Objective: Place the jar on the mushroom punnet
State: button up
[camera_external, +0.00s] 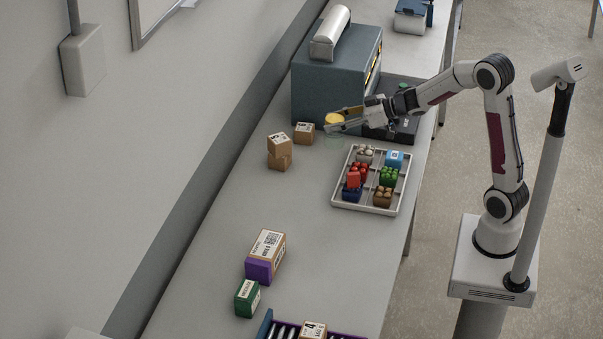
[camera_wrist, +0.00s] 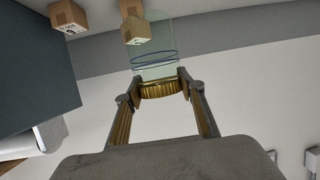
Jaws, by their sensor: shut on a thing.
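The jar is clear glass with a yellow lid (camera_external: 334,119). My gripper (camera_external: 340,121) is shut on it at the lid, and the glass hangs below, in the air near the grey cabinet. In the wrist view the gripper (camera_wrist: 160,86) has the gold ribbed lid between its fingertips, with the clear glass body (camera_wrist: 153,45) beyond. A punnet of pale round pieces (camera_external: 366,153), which looks like the mushroom punnet, sits in the tray's far left compartment, below and right of the jar. Another punnet holds brown round pieces (camera_external: 383,196); its contents are too small to tell.
The white tray (camera_external: 340,206) holds several punnets and a blue box (camera_external: 394,159). Cardboard boxes (camera_external: 280,150) stand left of the jar. The grey cabinet (camera_external: 311,91) is close behind it, and a dark device (camera_external: 403,130) lies under my arm.

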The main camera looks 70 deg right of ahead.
jog(key=s+d+m+h, duration=0.1)
jog(key=s+d, duration=0.3)
jog(key=d, duration=0.2)
jog(key=s+d+r+m+h, duration=0.1)
jog(key=s+d, duration=0.3)
jog(key=d, duration=0.2)
jog(key=shift+d, duration=0.4)
jog(key=shift+f, duration=0.15)
notch_tip(320, 180, down, 6)
dwell(0.4)
jog(key=shift+f, duration=1.9)
jog(key=shift+f, duration=0.1)
